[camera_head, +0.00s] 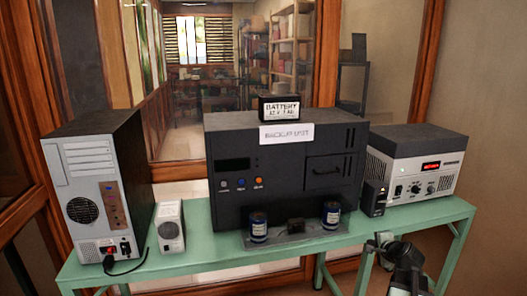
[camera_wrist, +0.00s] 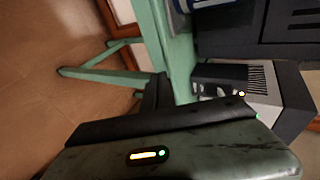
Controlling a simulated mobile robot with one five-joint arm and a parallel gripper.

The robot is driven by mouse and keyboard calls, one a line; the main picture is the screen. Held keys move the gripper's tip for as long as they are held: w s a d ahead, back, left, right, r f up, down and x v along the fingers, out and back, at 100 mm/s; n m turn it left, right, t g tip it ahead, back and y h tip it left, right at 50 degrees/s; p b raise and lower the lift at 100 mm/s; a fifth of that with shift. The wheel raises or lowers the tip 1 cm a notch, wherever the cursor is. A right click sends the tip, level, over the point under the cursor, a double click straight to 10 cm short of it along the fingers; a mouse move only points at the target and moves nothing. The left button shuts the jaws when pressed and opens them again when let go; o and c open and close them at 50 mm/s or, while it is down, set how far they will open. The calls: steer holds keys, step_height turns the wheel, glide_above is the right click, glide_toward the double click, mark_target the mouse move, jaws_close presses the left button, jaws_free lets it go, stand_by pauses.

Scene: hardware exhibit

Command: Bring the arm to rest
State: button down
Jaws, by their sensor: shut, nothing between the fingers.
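My gripper (camera_head: 384,243) is in front of the right part of the green table (camera_head: 190,262) in the head view, with my dark arm below it at the lower right. It is shut and holds nothing. In the wrist view, a dark worn housing with a small lit strip fills the bottom, and the picture is tilted. A green table leg, the tiled floor and the grey power supply (camera_wrist: 255,80) show beyond it. My gripper appears apart from the things on the table.
A glazed wooden partition stands behind.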

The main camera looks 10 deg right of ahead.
steer(key=w+a+f+n+g+y, duration=0.1)
steer(key=a+f+n+y, duration=0.15)
steer(key=a, duration=0.55)
steer(key=w+a+f+n+g+y, duration=0.15)
steer(key=a+n, duration=0.25)
steer(key=a, duration=0.4)
steer(key=s+a+f+n+g, duration=0.2)
steer(key=s+a+n+g, duration=0.15)
steer(key=a, duration=0.45)
steer(key=s+a+f+n+g+h, duration=0.1)
steer(key=s+a+f+n+g, duration=0.25)
steer(key=a, duration=0.55)
steer(key=s+a+f+n+g, duration=0.2)
steer(key=s+a+n, duration=0.25)
steer(key=a, duration=0.35)
step_height(320, 180, up, 15)
steer(key=n+p, duration=0.1)
steer(key=p, duration=1.3)
steer(key=shift+a+f+n+h+p, duration=0.2)
steer(key=shift+a+n+h+p, duration=0.1)
steer(key=shift+a, duration=0.05)
steer(key=shift+s, duration=0.1)
